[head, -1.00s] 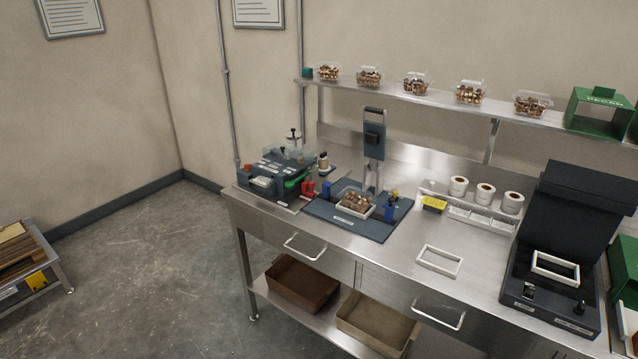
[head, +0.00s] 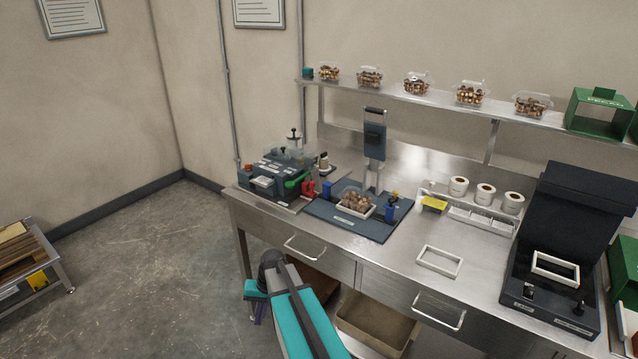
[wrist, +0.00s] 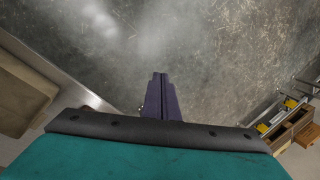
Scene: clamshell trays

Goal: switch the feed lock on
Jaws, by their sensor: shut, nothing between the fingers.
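The dark machine (head: 262,182) with a green handle (head: 296,181) stands at the left end of the steel bench. Small red parts (head: 309,189) sit at its right side. I cannot tell which small part is the feed lock; details are too small. My gripper (wrist: 160,76) shows in the wrist view with its purple fingers together and nothing between them, over bare floor. In the head view my gripper (head: 258,314) is low in front of the bench, below the drawers, well apart from the machine.
A blue-grey plate (head: 340,222) carries a filled tray and an upright press (head: 374,142). An empty white frame (head: 439,262) lies on the bench. A black open-lidded machine (head: 550,300) stands at right. Drawer handles (head: 303,250) stick out in front.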

